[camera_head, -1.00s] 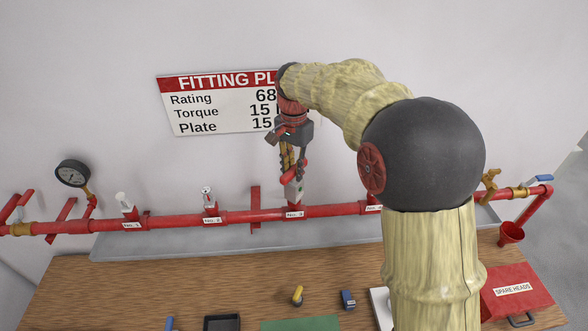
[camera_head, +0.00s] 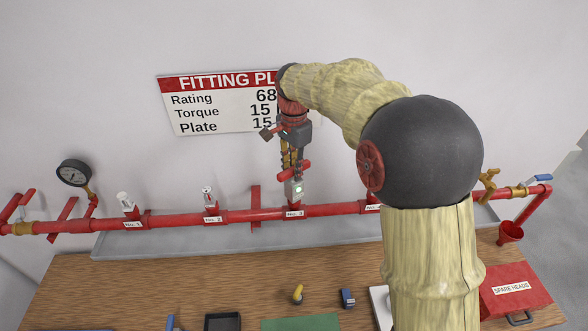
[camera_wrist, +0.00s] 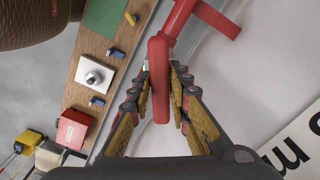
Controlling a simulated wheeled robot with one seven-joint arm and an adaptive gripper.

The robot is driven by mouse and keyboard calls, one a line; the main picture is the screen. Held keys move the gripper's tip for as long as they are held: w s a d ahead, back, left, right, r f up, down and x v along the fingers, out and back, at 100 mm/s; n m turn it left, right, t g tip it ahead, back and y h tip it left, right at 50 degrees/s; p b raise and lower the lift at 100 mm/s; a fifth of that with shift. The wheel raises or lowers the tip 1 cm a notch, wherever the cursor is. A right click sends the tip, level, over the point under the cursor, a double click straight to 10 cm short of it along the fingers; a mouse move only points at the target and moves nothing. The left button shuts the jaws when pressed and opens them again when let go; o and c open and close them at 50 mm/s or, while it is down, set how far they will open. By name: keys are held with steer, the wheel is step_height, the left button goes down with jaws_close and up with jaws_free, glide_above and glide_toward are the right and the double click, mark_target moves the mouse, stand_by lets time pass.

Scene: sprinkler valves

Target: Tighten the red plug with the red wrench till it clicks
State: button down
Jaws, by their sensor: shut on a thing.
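The red wrench (camera_head: 294,171) stands at the station labelled No. 3 on the red pipe. Its red handle lies crosswise above a pale grey block with a green light. My gripper (camera_head: 291,162) points down from above and is shut on the handle. In the wrist view the red handle (camera_wrist: 160,100) sits between the two fingers of my gripper (camera_wrist: 161,76). The red plug cannot be made out; the wrench and its block cover the fitting there.
A gauge (camera_head: 74,173) is at left, a red SPARE HEADS box (camera_head: 514,291) at right. Small items lie on the wooden bench (camera_head: 160,285).

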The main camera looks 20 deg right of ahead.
steer(key=shift+n, duration=0.3)
step_height(320, 180, up, 12)
steer(key=p, duration=0.8)
steer(key=shift+r, duration=0.2)
stand_by(0.4)
steer(key=s+b, duration=0.5)
steer(key=s, duration=1.1)
stand_by(0.5)
